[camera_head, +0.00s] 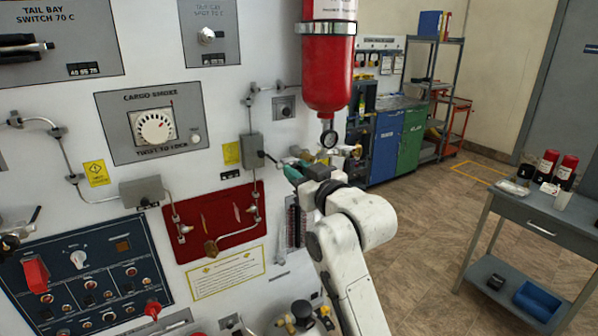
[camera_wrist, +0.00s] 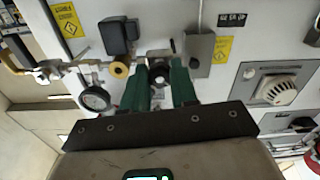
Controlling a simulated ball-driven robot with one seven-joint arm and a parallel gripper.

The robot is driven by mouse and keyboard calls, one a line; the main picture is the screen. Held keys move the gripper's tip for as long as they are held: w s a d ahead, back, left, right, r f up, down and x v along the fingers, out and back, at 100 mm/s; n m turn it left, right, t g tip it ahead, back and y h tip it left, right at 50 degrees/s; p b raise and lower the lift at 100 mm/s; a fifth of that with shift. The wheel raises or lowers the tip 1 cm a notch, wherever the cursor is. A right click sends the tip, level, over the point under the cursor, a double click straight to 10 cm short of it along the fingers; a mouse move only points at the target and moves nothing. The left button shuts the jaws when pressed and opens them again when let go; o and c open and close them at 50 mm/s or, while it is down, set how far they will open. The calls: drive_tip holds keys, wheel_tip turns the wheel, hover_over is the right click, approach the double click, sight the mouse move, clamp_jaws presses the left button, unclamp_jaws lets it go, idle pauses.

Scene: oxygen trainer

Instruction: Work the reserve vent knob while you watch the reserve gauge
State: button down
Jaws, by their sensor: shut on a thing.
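My gripper (camera_wrist: 160,78) has green fingers on both sides of a dark round knob (camera_wrist: 158,74) at the panel in the wrist view and is shut on it. I cannot read a label that names it as the reserve vent knob. In the head view my gripper (camera_head: 287,166) reaches the panel's right part, and the knob is hidden there. A small round gauge with a pale face (camera_wrist: 95,98) sits left of the fingers in the wrist view. A gauge (camera_head: 330,139) hangs below the red cylinder in the head view. Its reading is too small to tell.
The red cylinder (camera_head: 328,75) hangs just above my gripper. A grey box with a lever (camera_head: 252,151) and thin pipes lie left of it. Brass fittings (camera_wrist: 120,70) crowd the gauge. A grey table (camera_head: 540,205) with bottles stands right; floor between is clear.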

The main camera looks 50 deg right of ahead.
drive_tip(key=m+p, duration=0.2)
drive_tip(key=m, duration=0.3)
drive_tip(key=m+p, duration=0.1)
drive_tip(key=m, duration=0.4)
idle(0.6)
drive_tip(key=c, duration=0.9)
unclamp_jaws()
drive_tip(key=b+v, duration=0.2)
drive_tip(key=v, duration=0.8)
drive_tip(key=shift+s+b, duration=0.3)
drive_tip(key=shift+s, duration=0.1)
